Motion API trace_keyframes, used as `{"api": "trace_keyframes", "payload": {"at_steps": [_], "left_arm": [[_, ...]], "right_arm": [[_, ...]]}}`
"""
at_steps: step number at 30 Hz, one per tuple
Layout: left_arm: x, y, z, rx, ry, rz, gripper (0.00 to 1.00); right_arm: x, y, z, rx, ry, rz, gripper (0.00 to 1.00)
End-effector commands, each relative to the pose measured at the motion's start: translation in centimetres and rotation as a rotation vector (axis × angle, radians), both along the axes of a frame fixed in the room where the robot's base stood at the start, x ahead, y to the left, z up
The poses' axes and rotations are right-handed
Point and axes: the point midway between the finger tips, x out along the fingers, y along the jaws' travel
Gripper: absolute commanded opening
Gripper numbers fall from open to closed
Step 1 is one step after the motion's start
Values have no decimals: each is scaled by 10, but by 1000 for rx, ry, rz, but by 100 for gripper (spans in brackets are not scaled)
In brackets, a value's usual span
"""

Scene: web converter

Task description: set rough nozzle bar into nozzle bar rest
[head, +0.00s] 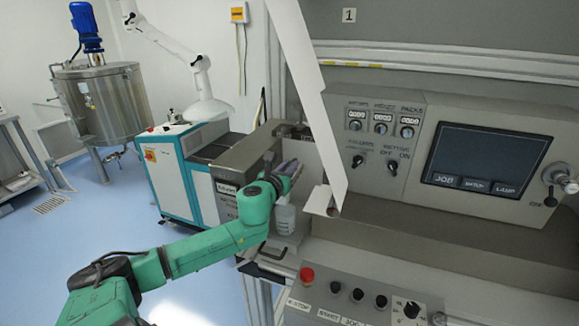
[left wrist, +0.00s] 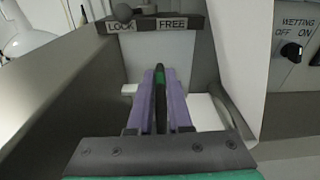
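My left gripper (head: 291,170) reaches into a grey-walled bay at the left end of the machine. In the left wrist view its two purple fingers (left wrist: 161,103) lie close on both sides of a narrow dark bar with a green band (left wrist: 160,82). This looks like the rough nozzle bar, pointing away from the wrist. The bar cannot be made out in the head view. Ahead of the fingers is a dark crosspiece marked LOCK and FREE (left wrist: 152,24), with a pale wall below it. I cannot tell which part is the nozzle bar rest. My right gripper is not in view.
A white sheet (head: 318,100) hangs down just right of the gripper. A control panel with a screen (head: 485,157) and a lower button box (head: 350,298) are to the right. The bay's grey side wall (left wrist: 62,88) is close on the left.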

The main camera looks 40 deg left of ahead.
Motion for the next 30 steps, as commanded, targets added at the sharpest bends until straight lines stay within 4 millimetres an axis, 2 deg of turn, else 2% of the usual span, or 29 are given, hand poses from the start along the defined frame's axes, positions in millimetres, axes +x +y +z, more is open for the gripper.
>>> {"api": "trace_keyframes", "payload": {"at_steps": [1,2,11,16,23,28,30], "left_arm": [[0,0,2,1,-2,0,38],[0,0,2,1,-2,0,49],[0,0,-1,-2,3,0,50],[-7,-2,-2,-1,4,1,50],[-33,-12,1,-3,5,-2,50],[-59,-20,5,-2,3,0,50],[-75,-26,6,-8,4,-1,50]], "right_arm": [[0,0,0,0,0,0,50],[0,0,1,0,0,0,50],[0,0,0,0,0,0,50],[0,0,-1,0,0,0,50],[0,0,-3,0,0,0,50],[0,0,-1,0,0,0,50],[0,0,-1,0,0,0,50]]}}
